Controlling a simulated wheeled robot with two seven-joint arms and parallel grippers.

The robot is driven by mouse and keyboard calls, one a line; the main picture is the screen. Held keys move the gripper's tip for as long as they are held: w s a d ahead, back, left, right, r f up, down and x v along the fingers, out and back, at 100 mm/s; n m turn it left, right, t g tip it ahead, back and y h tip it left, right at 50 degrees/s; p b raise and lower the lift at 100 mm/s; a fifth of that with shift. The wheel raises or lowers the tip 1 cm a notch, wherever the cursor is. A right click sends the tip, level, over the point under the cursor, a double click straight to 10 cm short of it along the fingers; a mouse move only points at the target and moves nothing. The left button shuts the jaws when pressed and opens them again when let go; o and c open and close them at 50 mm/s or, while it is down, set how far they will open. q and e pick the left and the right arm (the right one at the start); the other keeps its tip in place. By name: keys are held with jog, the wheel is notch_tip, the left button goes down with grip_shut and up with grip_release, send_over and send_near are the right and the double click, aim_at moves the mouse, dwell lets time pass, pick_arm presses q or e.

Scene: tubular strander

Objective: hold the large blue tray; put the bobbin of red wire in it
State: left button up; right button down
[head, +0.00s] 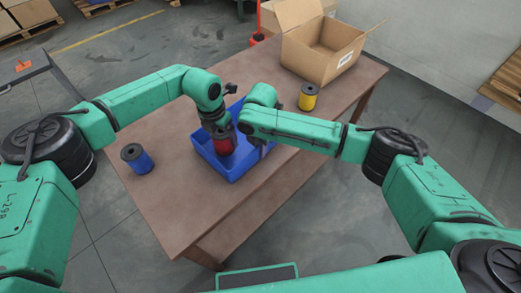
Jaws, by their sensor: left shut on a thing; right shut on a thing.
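The large blue tray (238,171) sits on the brown table, near its middle. My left gripper (222,134) points down over the tray and is shut on the bobbin of red wire (224,146). The bobbin is within the tray's outline; I cannot tell whether it touches the tray floor. My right gripper (263,147) is at the tray's right side and is shut on its wall. My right forearm and wrist hide part of the tray's far right side.
A bobbin of yellow wire (308,97) stands to the right, near an open cardboard box (322,50) at the back. The table's (180,205) front is clear.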

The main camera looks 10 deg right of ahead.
pick_arm(q)
jog(key=shift+f, duration=1.45)
jog(key=o, duration=1.6)
jog(key=shift+c, duration=0.2)
jog(key=r, duration=0.8)
jog(key=s+a+r, duration=0.1)
jog(key=r, duration=0.3)
jog(key=shift+s, duration=0.1)
pick_arm(e)
jog(key=c, duration=0.9)
grip_release()
jog(key=shift+c, duration=0.2)
notch_tip(320, 180, up, 12)
jog(key=shift+r, duration=0.1)
pick_arm(q)
jog(key=shift+f, duration=0.1)
